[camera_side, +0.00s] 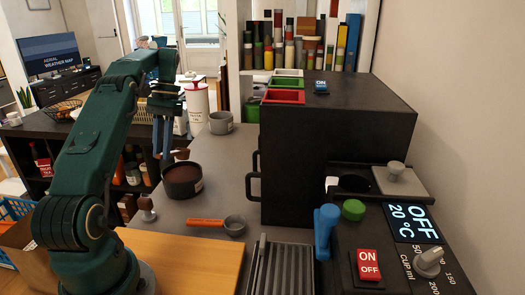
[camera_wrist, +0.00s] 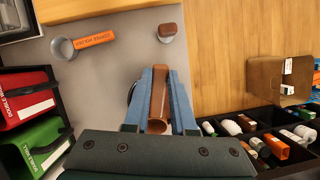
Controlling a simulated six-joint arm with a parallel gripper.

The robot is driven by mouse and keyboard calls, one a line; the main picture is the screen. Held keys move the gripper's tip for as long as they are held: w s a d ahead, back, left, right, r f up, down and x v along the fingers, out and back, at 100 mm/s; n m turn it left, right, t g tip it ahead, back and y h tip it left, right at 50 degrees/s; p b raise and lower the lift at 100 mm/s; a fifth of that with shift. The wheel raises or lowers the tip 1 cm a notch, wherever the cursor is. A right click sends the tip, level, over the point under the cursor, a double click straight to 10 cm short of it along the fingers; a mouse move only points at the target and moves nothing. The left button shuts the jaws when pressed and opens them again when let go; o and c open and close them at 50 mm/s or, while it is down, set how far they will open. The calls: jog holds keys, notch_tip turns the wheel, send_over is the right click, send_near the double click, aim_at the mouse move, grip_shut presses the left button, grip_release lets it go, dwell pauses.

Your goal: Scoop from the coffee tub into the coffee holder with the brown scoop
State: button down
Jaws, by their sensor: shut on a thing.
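My gripper (camera_side: 163,150) points down with its blue fingers shut on the brown scoop (camera_side: 181,154), above the left rim of the coffee tub. In the wrist view the brown scoop (camera_wrist: 158,105) lies between the two blue fingers. The coffee tub (camera_side: 183,190) is a dark round tub with brown coffee inside. In the wrist view it is mostly hidden behind the gripper. The coffee holder (camera_side: 234,225) is a grey round cup with an orange handle, flat on the counter in front of the tub. It also shows in the wrist view (camera_wrist: 62,48). I cannot tell whether the scoop holds coffee.
A tamper (camera_side: 147,208) with a brown knob stands left of the holder. A grey cup (camera_side: 221,123) stands behind the tub. The black coffee machine (camera_side: 335,130) rises on the right, with red, white and green bins on top. The counter between tub and machine is clear.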

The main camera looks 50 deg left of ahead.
aim_at(169, 182)
jog(key=shift+f, duration=0.1)
jog(key=shift+f, duration=3.3)
notch_tip(169, 182, up, 5)
jog(key=shift+f, duration=0.15)
jog(key=shift+s+d+r+t+y, duration=0.2)
jog(key=shift+t+y, duration=0.15)
jog(key=shift+t, duration=0.2)
jog(key=shift+s+d+r+t+y, duration=0.1)
jog(key=shift+s+r+t+y, duration=0.15)
jog(key=shift+t, duration=0.35)
jog(key=shift+s+d+r+t+y, duration=0.1)
jog(key=shift+s+r+t+y, duration=0.1)
jog(key=shift+t+y, duration=0.3)
